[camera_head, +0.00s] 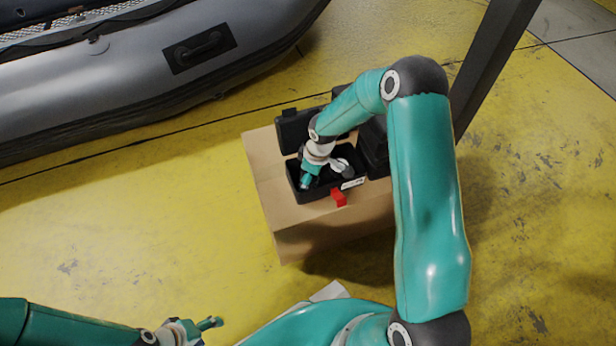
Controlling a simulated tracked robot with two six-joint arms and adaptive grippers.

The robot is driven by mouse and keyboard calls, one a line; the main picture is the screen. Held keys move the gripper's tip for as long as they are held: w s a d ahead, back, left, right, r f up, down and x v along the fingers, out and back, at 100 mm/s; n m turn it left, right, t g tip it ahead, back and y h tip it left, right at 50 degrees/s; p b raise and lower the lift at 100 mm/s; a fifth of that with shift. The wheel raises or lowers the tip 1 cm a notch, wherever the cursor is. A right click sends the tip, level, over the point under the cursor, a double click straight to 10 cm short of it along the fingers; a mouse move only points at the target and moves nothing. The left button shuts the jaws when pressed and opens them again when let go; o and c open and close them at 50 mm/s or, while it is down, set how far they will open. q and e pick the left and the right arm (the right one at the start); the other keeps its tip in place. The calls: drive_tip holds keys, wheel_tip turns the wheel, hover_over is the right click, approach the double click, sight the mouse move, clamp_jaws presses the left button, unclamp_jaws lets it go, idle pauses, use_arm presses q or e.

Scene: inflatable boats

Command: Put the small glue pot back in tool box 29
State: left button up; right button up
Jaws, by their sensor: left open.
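A black tool box (325,191) stands open on a cardboard box, its lid tipped back behind it. A white label (353,184) is on its front, too small to read. A small red piece (339,197) shows at its front edge; I cannot tell whether it is a latch or a separate thing. I cannot make out the small glue pot for certain. My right gripper (325,174) is down at the tool box opening, and its fingertips are partly hidden. My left gripper (207,327) is open, low in the picture, well away from the box.
The cardboard box (318,236) stands on a worn yellow floor (130,220). Another black case (374,148) is partly hidden behind my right arm. A grey inflatable boat (130,85) lies at the upper left. A dark post (490,65) rises at the right. The floor at left is clear.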

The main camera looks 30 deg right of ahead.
drive_tip(key=shift+r, duration=0.2)
drive_tip(key=r+p, duration=0.1)
drive_tip(key=r, duration=0.3)
drive_tip(key=s+r+p, duration=0.1)
drive_tip(key=r, duration=0.2)
drive_tip(key=d+r+p, duration=0.1)
drive_tip(key=r+p, duration=0.1)
drive_tip(key=r, duration=0.2)
drive_tip(key=shift+s+r, duration=0.25)
drive_tip(key=shift+r, duration=0.05)
